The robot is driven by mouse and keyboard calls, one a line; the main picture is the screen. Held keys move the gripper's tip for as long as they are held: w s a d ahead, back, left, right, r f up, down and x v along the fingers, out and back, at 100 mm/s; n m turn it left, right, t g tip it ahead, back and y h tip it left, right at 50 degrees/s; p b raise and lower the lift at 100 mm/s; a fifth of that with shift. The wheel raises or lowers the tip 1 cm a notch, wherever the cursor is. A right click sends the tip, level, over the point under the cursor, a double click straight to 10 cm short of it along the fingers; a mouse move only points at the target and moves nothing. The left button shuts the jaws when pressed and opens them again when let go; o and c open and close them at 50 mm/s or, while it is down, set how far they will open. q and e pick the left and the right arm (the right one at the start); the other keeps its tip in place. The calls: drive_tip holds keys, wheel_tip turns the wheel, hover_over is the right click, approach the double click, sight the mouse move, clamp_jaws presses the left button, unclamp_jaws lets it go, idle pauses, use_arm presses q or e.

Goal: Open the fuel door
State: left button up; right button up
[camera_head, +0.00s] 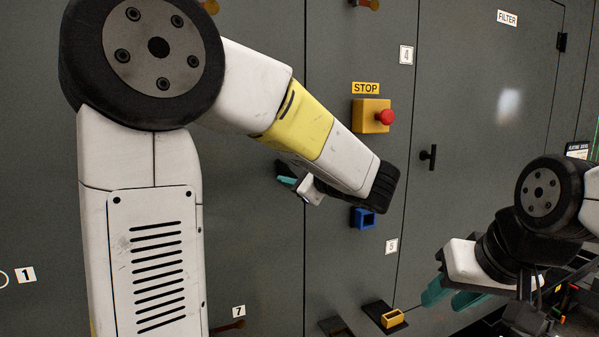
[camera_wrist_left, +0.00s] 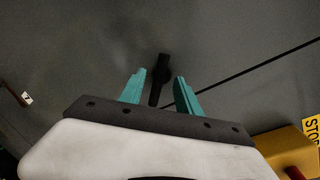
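No label naming a fuel door is readable. A black handle (camera_wrist_left: 160,76) on the grey panel shows between and just beyond my left fingers in the left wrist view. In the head view that handle is mostly hidden by my left arm. My left gripper (camera_head: 297,184) is near the panel, left of the STOP box; its teal fingers (camera_wrist_left: 160,92) are spread, with a gap to the handle on both sides. I cannot tell how deep the handle sits between them. My right gripper (camera_head: 452,290) is at the lower right with its teal fingers apart and empty.
A yellow box with a red button (camera_head: 373,116) is under a STOP label. A blue holder (camera_head: 363,218) is below it. A door marked FILTER (camera_head: 480,110) has another black handle (camera_head: 428,156).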

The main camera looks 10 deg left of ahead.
use_arm(q)
drive_tip(key=v, duration=0.5)
drive_tip(key=shift+s+d, duration=0.1)
drive_tip(key=shift+s, duration=0.05)
